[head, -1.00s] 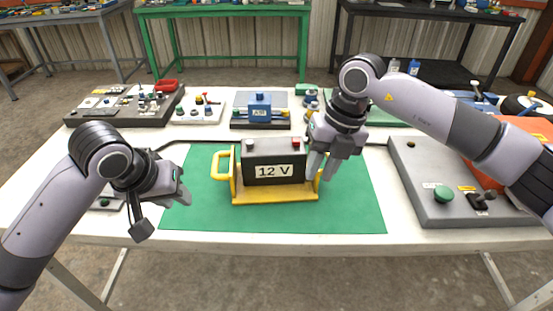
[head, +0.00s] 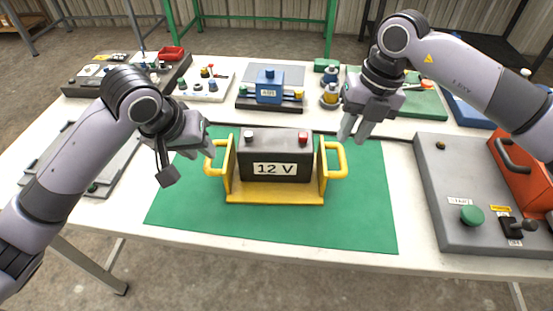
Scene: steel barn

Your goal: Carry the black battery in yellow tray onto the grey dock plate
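The black battery (head: 276,150), labelled 12 V, sits upright in the yellow tray (head: 275,198) on a green mat. The tray has a yellow loop handle on each side. My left gripper (head: 200,150) is at the left handle (head: 209,165); whether it touches it or how far its fingers are apart, I cannot tell. My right gripper (head: 354,131) is open and empty, above and right of the right handle (head: 344,160). A flat grey plate with a raised edge, seemingly the dock plate (head: 118,165), lies at the left, partly hidden behind my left arm.
The green mat (head: 300,225) is bare around the tray. A grey control panel (head: 450,190) with a green button stands at the right. A blue device (head: 270,90), a white switch board (head: 203,88) and a dark panel (head: 125,75) line the back.

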